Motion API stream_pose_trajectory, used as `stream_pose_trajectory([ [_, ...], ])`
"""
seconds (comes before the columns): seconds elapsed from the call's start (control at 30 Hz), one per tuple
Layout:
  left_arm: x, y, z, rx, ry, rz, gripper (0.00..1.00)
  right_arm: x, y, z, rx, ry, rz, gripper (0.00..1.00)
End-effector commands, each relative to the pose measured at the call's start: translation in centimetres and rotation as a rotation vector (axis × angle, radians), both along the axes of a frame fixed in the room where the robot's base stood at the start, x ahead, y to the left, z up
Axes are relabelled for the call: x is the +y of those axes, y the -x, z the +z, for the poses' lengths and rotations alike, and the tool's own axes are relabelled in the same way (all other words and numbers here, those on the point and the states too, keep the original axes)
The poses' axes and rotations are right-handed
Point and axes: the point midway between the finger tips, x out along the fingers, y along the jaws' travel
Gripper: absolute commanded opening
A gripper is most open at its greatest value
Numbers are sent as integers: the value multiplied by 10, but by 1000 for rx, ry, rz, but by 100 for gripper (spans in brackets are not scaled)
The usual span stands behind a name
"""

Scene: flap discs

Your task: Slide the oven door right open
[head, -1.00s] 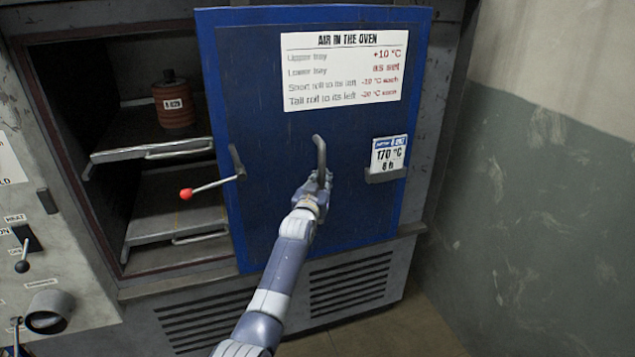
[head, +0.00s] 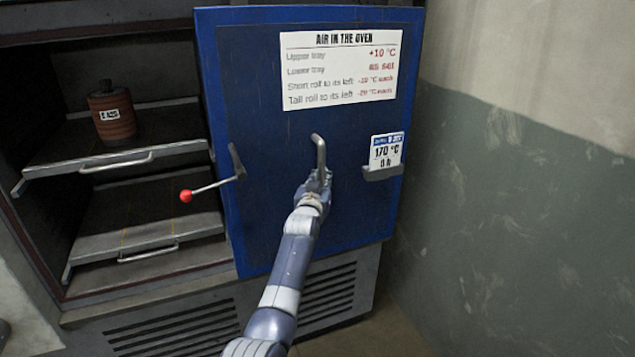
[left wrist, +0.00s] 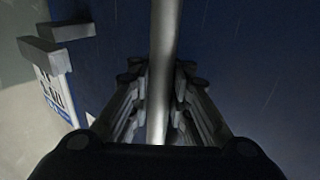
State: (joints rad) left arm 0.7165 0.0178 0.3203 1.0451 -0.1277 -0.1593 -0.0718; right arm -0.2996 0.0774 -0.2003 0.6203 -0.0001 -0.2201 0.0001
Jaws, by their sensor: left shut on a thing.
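The blue oven door (head: 270,170) stands slid to the right, with much of the oven opening (head: 50,100) uncovered at its left. The door carries a curved grey handle (head: 320,150); in the left wrist view the handle (left wrist: 163,60) runs as a grey bar between the fingers. My left gripper (head: 318,184) is shut on the lower part of this handle. The left wrist view also shows the gripper (left wrist: 158,105) with a finger on each side of the bar. A latch lever with a red knob (head: 186,196) sticks out left from the door's left edge. My right gripper is not in view.
Inside the oven are an upper tray (head: 60,155) with a reddish-brown roll (head: 113,117) on it and a lower tray (head: 140,220). A card in a holder (head: 385,152) is on the door's right side. A grey-green wall (head: 510,200) stands to the right.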

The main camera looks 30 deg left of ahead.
Motion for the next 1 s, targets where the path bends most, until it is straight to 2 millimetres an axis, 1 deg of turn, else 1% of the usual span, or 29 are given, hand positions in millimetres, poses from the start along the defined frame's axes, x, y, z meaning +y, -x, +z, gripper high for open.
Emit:
stream_pose_trajectory([
  [0.03,-11,-1,-14,24,8,-13,0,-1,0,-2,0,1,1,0],
  [0.57,-12,-3,-13,23,8,-13,0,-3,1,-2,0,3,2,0],
  [0.6,-12,-3,-13,22,9,-13,20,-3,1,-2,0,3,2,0],
  [0.67,-11,-3,-13,22,9,-13,33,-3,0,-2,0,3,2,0],
  [0.7,-11,-2,-12,21,9,-12,38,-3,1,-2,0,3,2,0],
  [1.0,-7,-2,-6,11,6,-6,38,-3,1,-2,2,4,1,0],
])
